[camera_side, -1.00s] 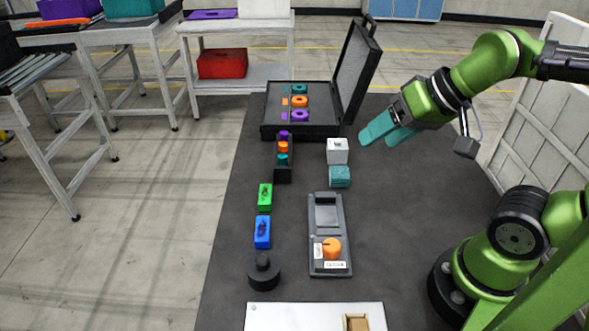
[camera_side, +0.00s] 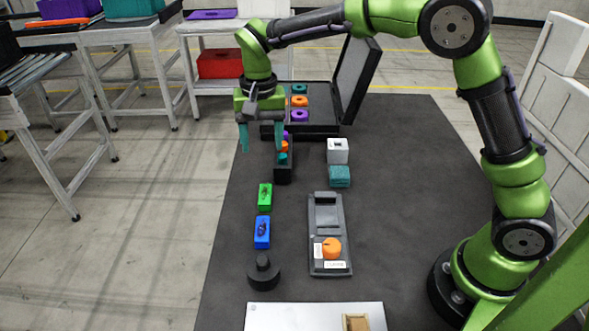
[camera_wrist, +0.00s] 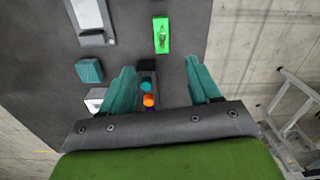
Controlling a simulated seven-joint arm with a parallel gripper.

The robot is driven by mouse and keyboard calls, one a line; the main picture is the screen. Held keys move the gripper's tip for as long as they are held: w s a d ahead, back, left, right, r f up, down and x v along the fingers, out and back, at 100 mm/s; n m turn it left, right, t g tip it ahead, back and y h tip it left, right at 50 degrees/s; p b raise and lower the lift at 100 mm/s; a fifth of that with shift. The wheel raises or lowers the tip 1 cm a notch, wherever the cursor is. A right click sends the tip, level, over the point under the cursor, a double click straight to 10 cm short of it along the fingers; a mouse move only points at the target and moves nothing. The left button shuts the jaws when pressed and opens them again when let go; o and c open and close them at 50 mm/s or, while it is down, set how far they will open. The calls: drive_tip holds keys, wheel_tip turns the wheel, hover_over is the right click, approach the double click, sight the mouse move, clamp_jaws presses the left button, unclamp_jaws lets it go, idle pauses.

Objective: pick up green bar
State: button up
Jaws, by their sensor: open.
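The green bar (camera_side: 265,196) is a small bright green block with a dark mark on top. It lies on the dark table mat, just behind a blue block. In the wrist view the green bar (camera_wrist: 161,35) is near the top centre, beyond my fingertips. My gripper (camera_side: 262,148) has teal fingers, points down and is open and empty. It is above the far left part of the mat, farther back than the green bar. In the wrist view my gripper (camera_wrist: 158,75) has its fingers spread wide, with the bar outside them.
A black rack (camera_side: 283,172) with coloured pieces stands below and beside my fingers. The blue block (camera_side: 262,232) lies in front of the green bar. A white block (camera_side: 337,151), a teal block (camera_side: 339,176) and a grey fixture (camera_side: 327,210) are to the right. An open black case (camera_side: 325,131) is behind.

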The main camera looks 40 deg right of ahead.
drive_tip(key=r+m, duration=0.1)
drive_tip(key=r, duration=0.1)
hover_over(265, 193)
drive_tip(key=f, duration=1.2)
drive_tip(key=shift+s+a, duration=0.1)
drive_tip(key=shift+s, duration=0.2)
drive_tip(key=shift+w+f, duration=0.2)
drive_tip(key=shift+f, duration=2.5)
drive_tip(key=shift+c, duration=0.4)
clamp_jaws()
drive_tip(key=shift+r, duration=0.15)
